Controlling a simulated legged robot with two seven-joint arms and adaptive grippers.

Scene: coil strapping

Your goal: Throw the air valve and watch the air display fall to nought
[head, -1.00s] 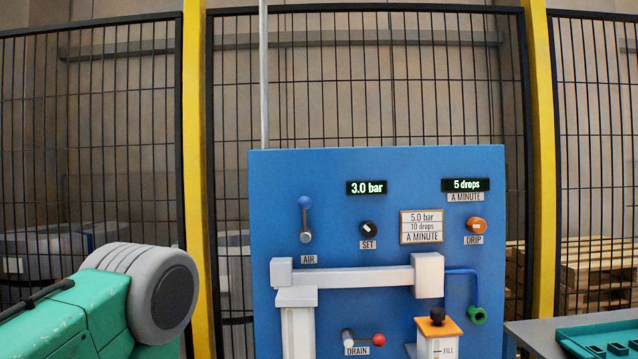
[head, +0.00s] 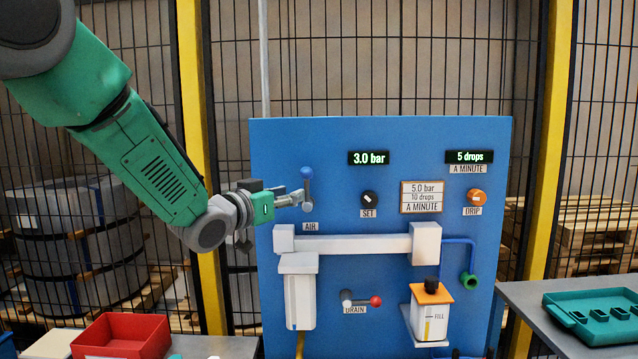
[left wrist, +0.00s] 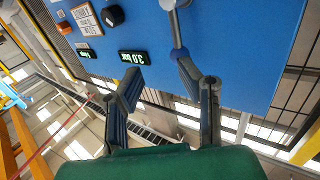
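The air valve lever (head: 307,185) stands upright on the blue panel, blue knob at the top, above the AIR label. The air display (head: 368,158) reads 3.0 bar in green; it also shows upside down in the left wrist view (left wrist: 134,58). My left gripper (head: 298,198) is at the lever, coming from the left. In the left wrist view its fingers (left wrist: 158,75) are spread apart, with nothing between them. The lever (left wrist: 175,30) lies just beyond the fingertips, its knob close to one tip; I cannot tell whether they touch. My right gripper is out of view.
The SET knob (head: 369,199) and DRIP knob (head: 476,197) sit right of the lever. A white pipe (head: 355,244) runs below it, with the DRAIN lever (head: 362,300) lower. A red bin (head: 122,337) is at lower left, a green tray (head: 598,318) at right.

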